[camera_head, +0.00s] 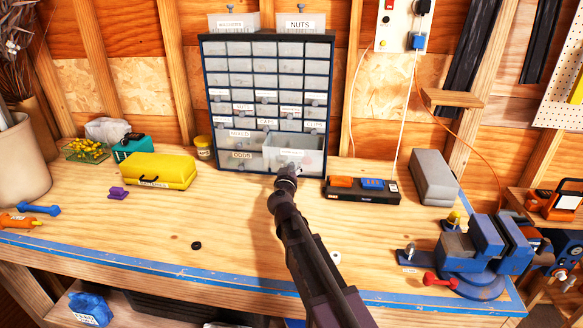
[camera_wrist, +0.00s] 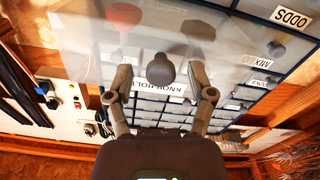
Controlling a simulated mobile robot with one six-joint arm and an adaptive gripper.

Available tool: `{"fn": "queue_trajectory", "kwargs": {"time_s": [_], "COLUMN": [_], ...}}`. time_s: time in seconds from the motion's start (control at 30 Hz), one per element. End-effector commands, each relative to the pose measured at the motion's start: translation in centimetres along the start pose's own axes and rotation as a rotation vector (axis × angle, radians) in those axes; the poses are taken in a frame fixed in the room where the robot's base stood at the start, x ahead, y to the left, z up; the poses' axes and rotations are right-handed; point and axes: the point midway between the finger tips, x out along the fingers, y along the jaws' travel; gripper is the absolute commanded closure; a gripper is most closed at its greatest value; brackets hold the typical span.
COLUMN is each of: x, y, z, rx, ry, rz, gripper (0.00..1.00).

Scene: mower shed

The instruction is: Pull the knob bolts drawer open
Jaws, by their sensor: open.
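The knob bolts drawer (camera_head: 310,160) is a clear, pale drawer at the bottom right of a dark-framed drawer cabinet (camera_head: 330,60). It appears to stand out from the cabinet front, with part of its inside showing from above. In the wrist view, which is upside down, its "KNOB BOLTS" label (camera_wrist: 172,87) is partly hidden, and red and dark shapes show through the drawer. A round grey knob (camera_wrist: 160,69) on its front lies between the fingertips. My gripper (camera_wrist: 161,88) is open, one finger each side of the knob, with gaps visible. In the head view my gripper (camera_head: 288,172) is at the drawer's front.
Left on the bench are a yellow case (camera_head: 160,170), a teal box (camera_head: 132,147) and a small yellow jar (camera_head: 203,147). Right are a black tray with orange and blue items (camera_head: 362,190), a grey block (camera_head: 434,177) and a blue vise (camera_head: 484,250). The bench's front middle is mostly clear.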

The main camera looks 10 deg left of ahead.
Motion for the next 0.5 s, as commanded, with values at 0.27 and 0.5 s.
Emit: {"fn": "queue_trajectory", "kwargs": {"time_s": [0.27, 0.5], "x": [-3.7, -7.6], "y": [0.1, 0.2], "z": [0.0, 0.1], "rx": [0.000, 0.001], "ry": [0.000, 0.000], "rz": [-0.002, -0.002], "gripper": [0.30, 0.30]}}
